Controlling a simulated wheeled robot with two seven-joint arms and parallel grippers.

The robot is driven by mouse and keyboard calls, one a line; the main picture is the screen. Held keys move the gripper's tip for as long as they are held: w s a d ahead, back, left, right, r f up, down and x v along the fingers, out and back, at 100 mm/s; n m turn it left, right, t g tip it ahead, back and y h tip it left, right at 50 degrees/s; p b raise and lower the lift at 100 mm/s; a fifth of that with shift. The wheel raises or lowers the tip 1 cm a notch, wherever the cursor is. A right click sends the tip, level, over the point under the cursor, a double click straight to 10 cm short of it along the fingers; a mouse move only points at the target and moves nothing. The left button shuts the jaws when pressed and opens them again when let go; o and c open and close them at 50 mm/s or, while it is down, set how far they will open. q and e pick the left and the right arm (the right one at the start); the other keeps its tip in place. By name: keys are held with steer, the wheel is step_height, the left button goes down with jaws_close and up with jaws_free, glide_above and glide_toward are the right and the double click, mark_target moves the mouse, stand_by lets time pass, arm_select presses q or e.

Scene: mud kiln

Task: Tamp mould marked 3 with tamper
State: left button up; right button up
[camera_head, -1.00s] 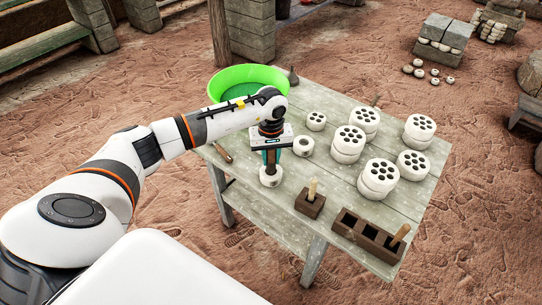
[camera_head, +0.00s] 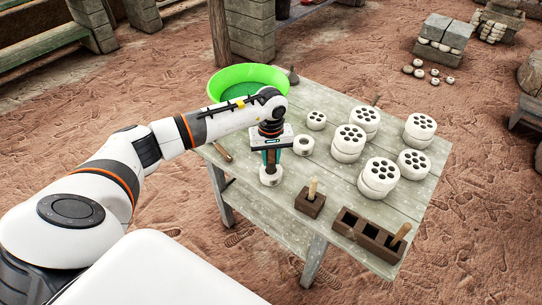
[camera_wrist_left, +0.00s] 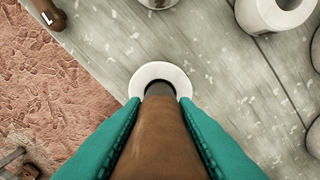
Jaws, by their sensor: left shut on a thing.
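My left gripper (camera_head: 271,158) points down over the table's near left part. In the left wrist view its teal fingers are shut on a brown tamper (camera_wrist_left: 160,135), which has a dark lower end. A white ring-shaped mould (camera_head: 270,178) stands on the table below it. In the left wrist view the tamper's end lines up with the hole of this mould (camera_wrist_left: 161,69); how deep it sits is hidden. Two similar white moulds stand nearby, one (camera_head: 303,146) just right of the gripper and one (camera_head: 316,121) farther back. I can read no number on any mould. My right gripper is out of view.
The wooden table (camera_head: 290,205) also holds several white cylinders with holes (camera_head: 378,178), a small brown block with a peg (camera_head: 310,204) and a brown compartment box (camera_head: 368,235). A green basin (camera_head: 245,78) is at the back left. A brown tool marked 1 (camera_wrist_left: 45,14) lies near the left edge.

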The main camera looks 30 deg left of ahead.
arm_select(q)
steer(key=shift+r+p, duration=2.35)
steer(key=shift+r, duration=1.85)
